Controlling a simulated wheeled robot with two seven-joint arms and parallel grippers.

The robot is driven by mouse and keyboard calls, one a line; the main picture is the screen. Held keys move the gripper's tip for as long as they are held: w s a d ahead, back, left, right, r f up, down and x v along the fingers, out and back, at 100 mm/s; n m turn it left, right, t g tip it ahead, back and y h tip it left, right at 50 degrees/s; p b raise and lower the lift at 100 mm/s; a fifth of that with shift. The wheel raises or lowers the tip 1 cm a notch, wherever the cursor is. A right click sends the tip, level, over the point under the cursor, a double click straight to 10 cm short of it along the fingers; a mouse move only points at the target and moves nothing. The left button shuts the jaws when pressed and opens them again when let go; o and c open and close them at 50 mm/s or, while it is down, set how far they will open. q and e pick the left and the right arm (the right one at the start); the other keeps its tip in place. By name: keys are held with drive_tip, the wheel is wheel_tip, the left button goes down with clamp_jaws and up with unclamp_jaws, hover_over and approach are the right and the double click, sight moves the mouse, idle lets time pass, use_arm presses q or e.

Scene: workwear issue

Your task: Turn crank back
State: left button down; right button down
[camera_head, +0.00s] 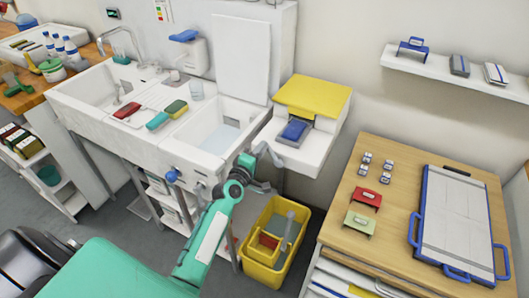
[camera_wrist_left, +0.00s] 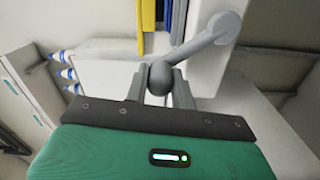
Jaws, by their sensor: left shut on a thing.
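The grey crank (camera_wrist_left: 200,40) is on the side of a white unit with a yellow top (camera_head: 312,97). In the left wrist view its arm slants from a round hub at upper right down to a round grey knob (camera_wrist_left: 158,78). My left gripper (camera_wrist_left: 158,88) is shut on that knob, with one finger on each side. In the head view my left gripper (camera_head: 259,152) is at the unit's lower left front, and the crank (camera_head: 275,159) is small and partly hidden there. My right gripper is not in view.
A blue cloth (camera_head: 295,131) lies in the front of the unit. A white sink (camera_head: 205,135) stands to the left, with brushes on its ledge. A yellow bucket (camera_head: 262,272) is on the floor below. A wooden table (camera_head: 395,210) with a blue-framed board (camera_head: 455,220) stands at right.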

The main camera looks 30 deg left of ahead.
use_arm(q)
drive_tip(key=shift+w+a+f+n+b, duration=0.1)
drive_tip(key=shift+a+f+n+b, duration=0.3)
drive_tip(key=shift+n, duration=0.5)
drive_tip(key=shift+a+f+n+b, duration=0.2)
drive_tip(key=shift+f+n, duration=0.3)
drive_tip(key=shift+n, duration=0.4)
drive_tip(key=c, duration=1.2)
unclamp_jaws()
drive_tip(key=shift+w, duration=0.1)
drive_tip(key=shift+o, duration=0.2)
drive_tip(key=shift+w+f, duration=0.15)
drive_tip(key=s+b, duration=0.2)
drive_tip(key=s, duration=1.1)
drive_tip(key=shift+s+a, duration=0.15)
drive_tip(key=shift+s, duration=0.2)
